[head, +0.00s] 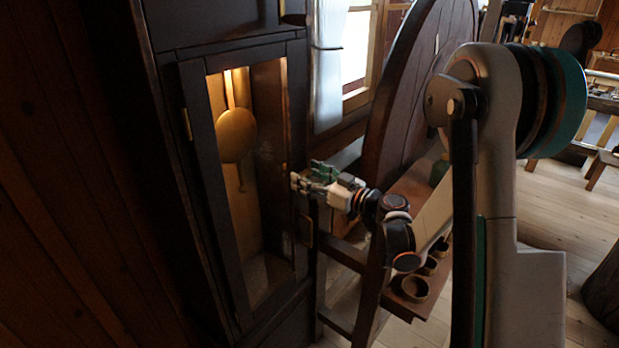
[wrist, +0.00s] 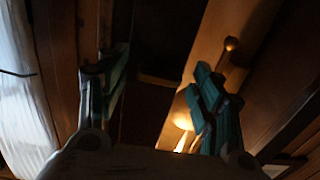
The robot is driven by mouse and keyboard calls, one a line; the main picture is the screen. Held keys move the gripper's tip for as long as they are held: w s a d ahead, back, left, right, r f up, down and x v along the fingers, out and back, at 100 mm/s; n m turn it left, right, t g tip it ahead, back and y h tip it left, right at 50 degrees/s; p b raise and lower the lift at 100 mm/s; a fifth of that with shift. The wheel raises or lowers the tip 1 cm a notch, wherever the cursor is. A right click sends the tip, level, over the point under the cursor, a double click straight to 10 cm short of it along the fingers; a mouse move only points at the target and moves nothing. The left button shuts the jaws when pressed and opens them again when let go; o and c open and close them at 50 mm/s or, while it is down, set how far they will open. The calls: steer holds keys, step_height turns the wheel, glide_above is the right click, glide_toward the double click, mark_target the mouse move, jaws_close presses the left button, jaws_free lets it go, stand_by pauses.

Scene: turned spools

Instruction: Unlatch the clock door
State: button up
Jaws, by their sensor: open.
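The clock (head: 165,60) is a tall dark wooden case at the left of the head view. Its narrow door (head: 206,190) looks shut, with a tall window and a round brass pendulum (head: 236,135) lit behind it. My gripper (head: 305,180) is at the door's right edge, about mid-height. Its jaws are open and seem empty; I cannot tell whether they touch the wood. In the wrist view the green fingers (wrist: 165,90) stand apart before dark wood. A small round knob-like piece (wrist: 231,43) shows beyond the right finger. I cannot clearly make out the latch.
A large dark wooden wheel (head: 405,90) stands right of the clock, close behind my arm. A low wooden shelf with small bowls (head: 414,289) is below my arm. A window (head: 350,45) is behind. Open plank floor (head: 560,215) lies to the right.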

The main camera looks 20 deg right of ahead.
jaws_close()
steer(key=shift+m, duration=0.3)
steer(key=m+b, duration=0.4)
steer(key=m, duration=0.8)
steer(key=shift+m, duration=2.6)
steer(key=shift+b, duration=0.3)
